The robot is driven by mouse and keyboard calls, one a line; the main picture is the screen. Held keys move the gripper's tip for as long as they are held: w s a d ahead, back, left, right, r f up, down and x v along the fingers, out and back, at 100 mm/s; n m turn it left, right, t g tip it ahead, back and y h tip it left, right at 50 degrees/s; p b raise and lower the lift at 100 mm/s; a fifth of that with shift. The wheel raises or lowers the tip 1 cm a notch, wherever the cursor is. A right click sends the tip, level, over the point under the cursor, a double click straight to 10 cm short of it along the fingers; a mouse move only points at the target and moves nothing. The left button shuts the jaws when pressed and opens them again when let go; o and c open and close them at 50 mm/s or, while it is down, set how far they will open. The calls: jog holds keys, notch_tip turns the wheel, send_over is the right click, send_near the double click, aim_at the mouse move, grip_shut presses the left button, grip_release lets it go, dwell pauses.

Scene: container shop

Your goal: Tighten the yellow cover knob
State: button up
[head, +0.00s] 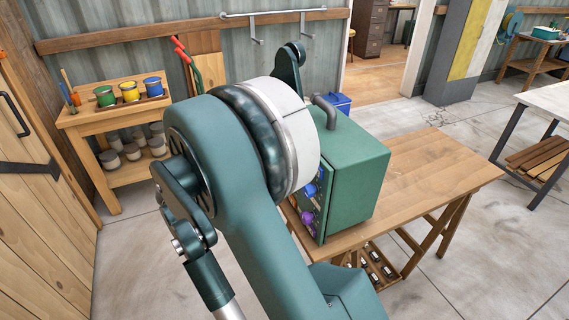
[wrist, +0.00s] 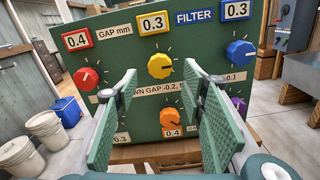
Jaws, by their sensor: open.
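In the wrist view my gripper (wrist: 161,78) is open, with one finger to each side of the knob in the picture. A gap shows between each fingertip and the knob. I cannot tell how far the fingertips are from the panel. In the head view my arm hides the yellow knob and my gripper.
A red knob (wrist: 86,78) is to the left, a blue knob (wrist: 239,53) to the right, an orange knob (wrist: 170,116) below, and a purple knob (wrist: 238,104) at lower right. The box stands on a wooden table (head: 440,180), whose right part is clear.

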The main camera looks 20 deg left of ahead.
jog(key=shift+b+x, duration=0.65)
jog(key=shift+x, duration=3.15)
jog(key=shift+c, duration=0.5)
jog(key=c, duration=0.8)
